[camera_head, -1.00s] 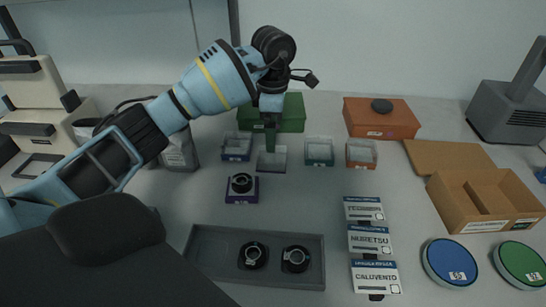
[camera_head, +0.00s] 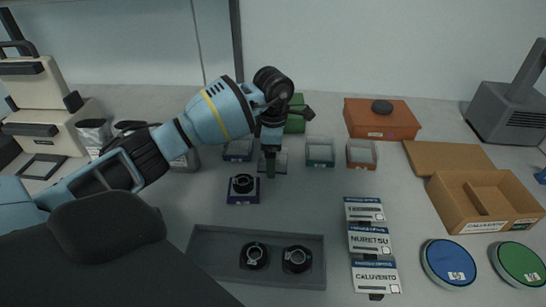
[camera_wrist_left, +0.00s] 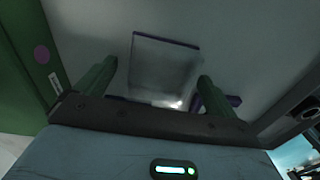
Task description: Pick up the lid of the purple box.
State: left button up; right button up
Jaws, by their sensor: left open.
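A small clear-topped box with purple edges (camera_wrist_left: 165,68) lies between the two fingers in the left wrist view. In the head view this box (camera_head: 282,161) is partly hidden by my left gripper. Its pale see-through top appears to be the lid, though I cannot tell where lid and box meet. My left gripper (camera_head: 270,172) points down just at the box, and its green fingers also show in the left wrist view (camera_wrist_left: 156,72). They are open, one on each side of the box, with no visible grip. My right gripper is not in view.
A purple base with a black ring mount (camera_head: 242,188) stands in front of the box. Similar small boxes, blue (camera_head: 238,150), teal (camera_head: 320,153) and orange (camera_head: 362,154), stand alongside. A green box (camera_head: 294,122) is behind. A grey tray (camera_head: 215,259) lies nearer me.

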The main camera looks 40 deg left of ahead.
pick_arm(q)
jog(key=shift+c, duration=0.3)
jog(key=c, duration=1)
jog(key=shift+r, duration=0.1)
notch_tip(320, 180, up, 10)
jog(key=shift+f, duration=0.1)
